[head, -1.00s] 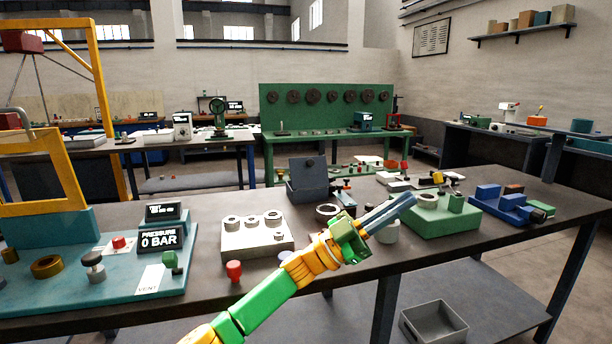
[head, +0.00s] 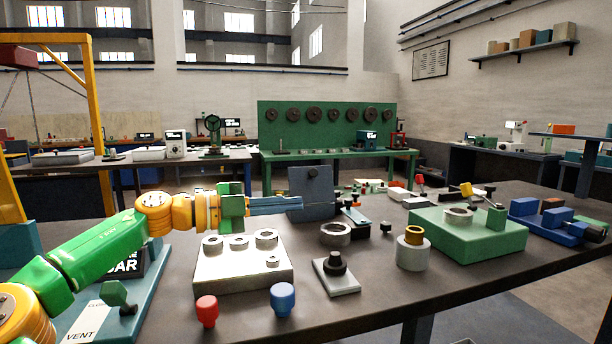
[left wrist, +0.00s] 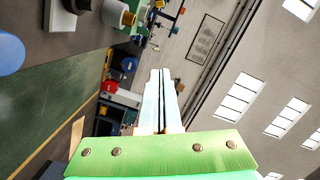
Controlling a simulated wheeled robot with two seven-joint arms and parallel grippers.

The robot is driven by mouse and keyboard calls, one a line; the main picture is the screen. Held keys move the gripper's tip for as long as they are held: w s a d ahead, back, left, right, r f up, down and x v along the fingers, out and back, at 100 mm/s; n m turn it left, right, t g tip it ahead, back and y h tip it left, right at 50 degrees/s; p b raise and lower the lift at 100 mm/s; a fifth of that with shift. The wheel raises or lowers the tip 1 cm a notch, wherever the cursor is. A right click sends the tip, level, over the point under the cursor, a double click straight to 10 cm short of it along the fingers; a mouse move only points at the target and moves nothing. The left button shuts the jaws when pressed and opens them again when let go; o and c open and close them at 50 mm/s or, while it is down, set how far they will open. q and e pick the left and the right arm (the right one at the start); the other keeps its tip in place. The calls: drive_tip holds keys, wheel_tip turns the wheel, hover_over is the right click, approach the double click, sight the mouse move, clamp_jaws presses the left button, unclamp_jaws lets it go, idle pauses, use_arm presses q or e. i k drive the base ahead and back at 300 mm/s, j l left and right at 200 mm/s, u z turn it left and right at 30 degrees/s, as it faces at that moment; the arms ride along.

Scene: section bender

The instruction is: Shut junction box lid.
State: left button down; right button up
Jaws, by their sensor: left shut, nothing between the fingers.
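The junction box is dark blue-grey and stands on the bench, behind the white block with rings. Its lid (head: 311,186) stands open and upright, with a dark knob near its top. My left gripper (head: 297,204) comes in from the left with its blue fingers shut and empty. Its fingertips are at the left side of the box, below the lid's left edge; I cannot tell whether they touch it. The gripper hides part of the box body. In the left wrist view the fingers (left wrist: 160,85) are together, and the box cannot be made out. My right gripper is not in view.
The white block (head: 240,272) with rings lies below my left gripper. A metal ring (head: 335,234), a black-knobbed plate (head: 336,270), a grey cylinder (head: 412,254) and a green fixture (head: 468,235) stand to the right. Red (head: 207,311) and blue (head: 283,300) knobs are in front.

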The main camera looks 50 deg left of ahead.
sight(315, 185)
drive_tip(key=i+j, duration=0.2)
drive_tip(key=j, duration=0.2)
drive_tip(key=i+j, duration=0.45)
drive_tip(key=j, duration=0.3)
